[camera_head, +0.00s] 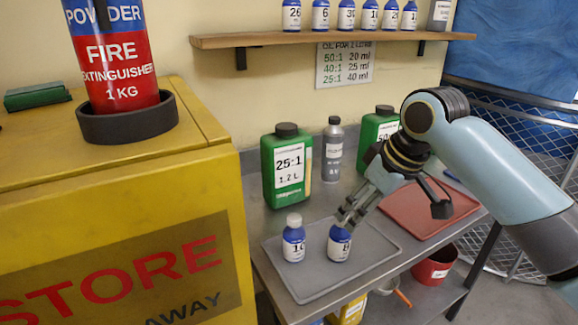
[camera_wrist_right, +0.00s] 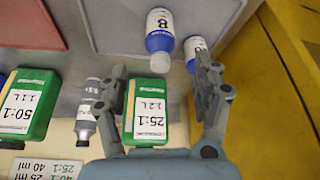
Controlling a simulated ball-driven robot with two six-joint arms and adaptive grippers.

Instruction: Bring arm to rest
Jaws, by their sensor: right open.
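My right gripper (camera_head: 392,214) is open and empty above the work table, with one finger in front of the top of a small blue-and-white bottle (camera_head: 340,244). In the right wrist view the open fingers (camera_wrist_right: 162,70) are apart, and the bottle labelled 8 (camera_wrist_right: 160,32) shows beyond the gap between them. A second small blue-and-white bottle (camera_head: 293,240) stands to its left on the grey tray (camera_head: 300,286). In the wrist view it is partly hidden behind a finger. My left gripper is not in view.
A green 25:1 jug (camera_head: 286,165), a grey bottle (camera_head: 332,152) and another green jug (camera_head: 376,132) stand along the table's back. A red tray (camera_head: 415,222) lies on the right. A yellow cabinet (camera_head: 120,205) bearing a fire extinguisher (camera_head: 113,55) stands left. A shelf (camera_head: 330,39) hangs above.

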